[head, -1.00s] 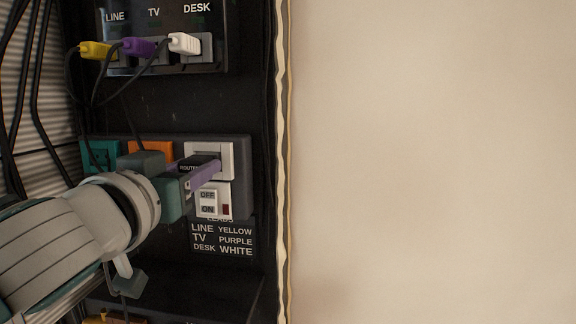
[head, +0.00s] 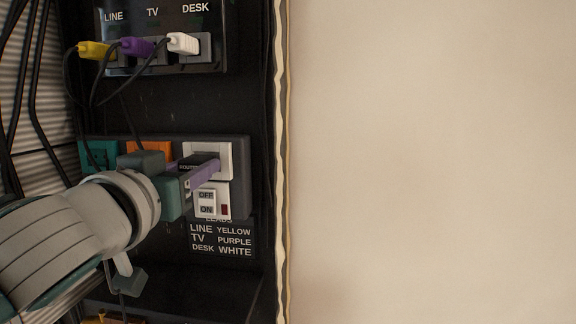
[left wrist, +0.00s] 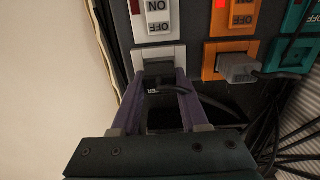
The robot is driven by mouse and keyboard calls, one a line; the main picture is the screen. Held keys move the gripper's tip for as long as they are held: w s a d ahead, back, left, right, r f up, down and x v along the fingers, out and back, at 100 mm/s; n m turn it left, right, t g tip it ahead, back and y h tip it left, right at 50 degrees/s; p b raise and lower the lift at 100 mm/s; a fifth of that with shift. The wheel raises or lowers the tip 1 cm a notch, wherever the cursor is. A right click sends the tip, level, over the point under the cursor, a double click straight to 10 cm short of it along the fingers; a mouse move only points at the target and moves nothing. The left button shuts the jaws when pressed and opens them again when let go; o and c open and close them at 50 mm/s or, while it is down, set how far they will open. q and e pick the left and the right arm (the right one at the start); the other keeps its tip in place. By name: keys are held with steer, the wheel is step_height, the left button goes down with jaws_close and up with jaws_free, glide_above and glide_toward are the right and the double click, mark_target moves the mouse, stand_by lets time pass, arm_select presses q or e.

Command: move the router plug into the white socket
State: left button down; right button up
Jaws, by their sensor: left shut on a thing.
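The black router plug (head: 190,163), with a partly hidden white ROUTER label, is at the face of the white socket (head: 226,154) in the head view. In the left wrist view the plug (left wrist: 158,73) lies against the white socket plate (left wrist: 172,53), with its cord running off to the right. How deep it sits I cannot tell. My left gripper (head: 198,173) has its purple fingers on either side of the plug and is shut on it; the fingers also show in the left wrist view (left wrist: 160,92). My right gripper is not in view.
Beside the white socket are an orange socket (left wrist: 210,63) with a grey plug (left wrist: 240,68) and a teal socket (head: 93,153). A white OFF/ON switch (head: 207,202) sits below the white socket. Yellow, purple and white leads (head: 184,43) are above. Cables hang at left.

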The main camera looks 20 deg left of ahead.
arm_select(q)
steer(key=shift+w+a, duration=0.1)
steer(key=shift+w, duration=0.4)
stand_by(0.4)
steer(key=shift+c, duration=1.7)
jaws_free()
steer(key=shift+s, duration=0.15)
